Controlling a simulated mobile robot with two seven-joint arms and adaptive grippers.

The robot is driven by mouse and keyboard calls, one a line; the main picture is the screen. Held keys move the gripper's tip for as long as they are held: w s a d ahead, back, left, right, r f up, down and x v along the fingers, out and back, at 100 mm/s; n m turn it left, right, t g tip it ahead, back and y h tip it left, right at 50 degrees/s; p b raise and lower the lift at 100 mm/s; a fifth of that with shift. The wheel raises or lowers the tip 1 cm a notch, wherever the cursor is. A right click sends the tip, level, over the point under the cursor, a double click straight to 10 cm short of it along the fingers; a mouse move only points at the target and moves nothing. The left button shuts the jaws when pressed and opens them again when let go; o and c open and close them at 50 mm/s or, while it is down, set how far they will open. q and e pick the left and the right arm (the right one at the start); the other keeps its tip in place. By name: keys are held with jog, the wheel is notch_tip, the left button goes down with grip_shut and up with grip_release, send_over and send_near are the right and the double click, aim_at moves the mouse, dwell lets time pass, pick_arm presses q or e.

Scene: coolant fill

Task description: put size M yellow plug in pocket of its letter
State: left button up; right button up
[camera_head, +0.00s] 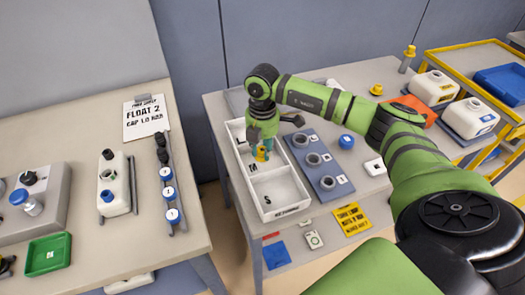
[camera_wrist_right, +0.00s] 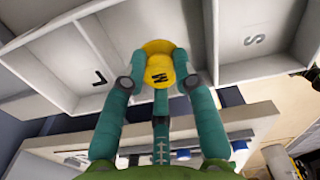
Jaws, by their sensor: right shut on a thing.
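My right gripper (camera_head: 262,150) is shut on the yellow plug (camera_head: 261,156). In the wrist view the teal fingers (camera_wrist_right: 160,80) pinch the plug (camera_wrist_right: 157,62) from both sides, and its black letter M shows. The white tray (camera_head: 288,213) has pockets lettered L, M and S. The plug is over the middle pocket, M, close to the divider toward L. In the wrist view it lies between the L pocket (camera_wrist_right: 85,72) and the S pocket (camera_wrist_right: 258,42). I cannot tell whether it touches the pocket floor. My left gripper is not in view.
A blue-grey block with round sockets (camera_head: 325,190) stands right of the tray. A blue cap (camera_head: 346,141), an orange tray (camera_head: 412,107) and a yellow plug-like piece (camera_head: 376,89) lie further right. A second table (camera_head: 90,190) stands left, across a gap.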

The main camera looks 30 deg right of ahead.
aim_at(263, 149)
notch_tip(263, 149, down, 2)
jog(key=shift+f+p, duration=0.1)
jog(key=shift+p, duration=0.2)
jog(key=shift+f, duration=0.25)
jog(key=shift+f, duration=0.2)
jog(key=o, duration=0.9)
jog(key=shift+r, duration=0.15)
jog(key=shift+r, duration=0.2)
notch_tip(263, 149, up, 12)
jog(key=b, duration=0.3)
jog(key=shift+d+f, duration=0.1)
